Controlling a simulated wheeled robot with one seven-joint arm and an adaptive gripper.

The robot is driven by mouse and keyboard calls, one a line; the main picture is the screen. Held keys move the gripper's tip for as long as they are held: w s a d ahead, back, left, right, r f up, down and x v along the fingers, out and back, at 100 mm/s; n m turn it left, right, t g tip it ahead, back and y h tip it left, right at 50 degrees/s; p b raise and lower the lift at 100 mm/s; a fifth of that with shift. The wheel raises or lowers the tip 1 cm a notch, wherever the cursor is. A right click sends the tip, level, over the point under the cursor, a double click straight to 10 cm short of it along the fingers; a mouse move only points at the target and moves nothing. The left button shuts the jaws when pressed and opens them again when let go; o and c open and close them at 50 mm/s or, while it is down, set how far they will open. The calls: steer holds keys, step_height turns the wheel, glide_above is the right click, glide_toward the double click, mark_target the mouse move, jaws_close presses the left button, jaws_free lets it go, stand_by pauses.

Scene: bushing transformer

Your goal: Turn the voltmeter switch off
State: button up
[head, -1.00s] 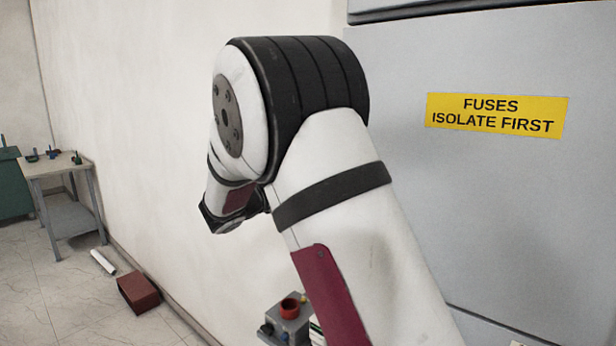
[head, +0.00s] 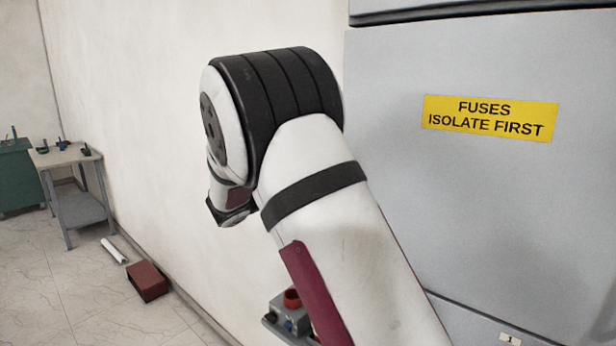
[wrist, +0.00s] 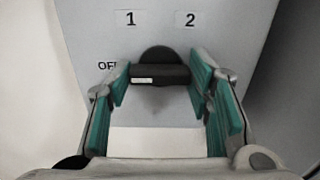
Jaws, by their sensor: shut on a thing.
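The voltmeter switch (wrist: 162,74) is a dark knob with a bar handle on a light grey panel (wrist: 150,43) in the wrist view. Its handle lies about level in the picture, with a white mark at its left end, on the side of the partly covered OFF label (wrist: 107,66). Labels 1 (wrist: 131,18) and 2 (wrist: 190,20) are above it. My gripper (wrist: 158,77) is shut on the handle, with a green-padded finger at each end. In the head view my arm shows, but the gripper and switch are hidden.
A tall grey cabinet with a yellow fuses sign (head: 490,117) stands at the right in the head view. A small grey box with a red top (head: 291,299) is partly behind my arm. A bench (head: 75,160) and a dark red box (head: 147,281) are at the left.

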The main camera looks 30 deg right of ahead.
steer(key=shift+f, duration=0.15)
steer(key=o, duration=1.1)
steer(key=shift+o, duration=0.2)
steer(key=shift+a, duration=0.1)
steer(key=v, duration=1.2)
